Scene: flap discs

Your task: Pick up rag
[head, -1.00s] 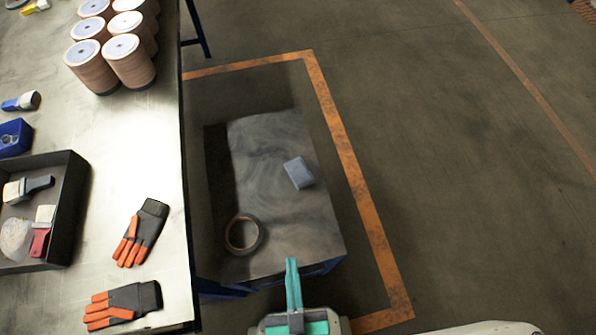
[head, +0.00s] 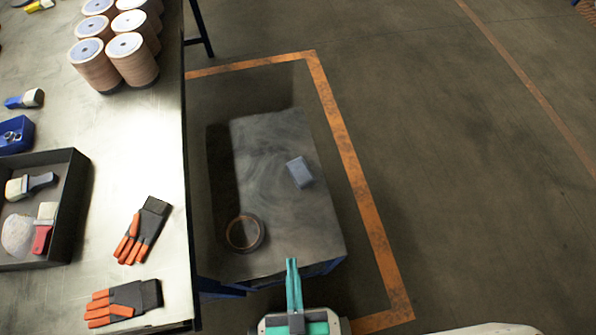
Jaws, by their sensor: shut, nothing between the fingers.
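The rag looks to be the small folded blue-grey piece (head: 300,172) lying on the low dark table (head: 270,255), right of its middle. My gripper (head: 291,262) is at the bottom of the head view, at the near edge of that table in the picture. Its teal fingers are together and hold nothing. It is well apart from the rag, which lies farther up the picture. Nothing covers the rag.
A roll of tape (head: 244,233) lies on the low table, left of my gripper. The higher metal workbench (head: 120,170) at left carries stacked discs (head: 127,60), work gloves (head: 142,232) and a black tray (head: 68,215) with brushes. Orange lines mark the floor; the floor at right is clear.

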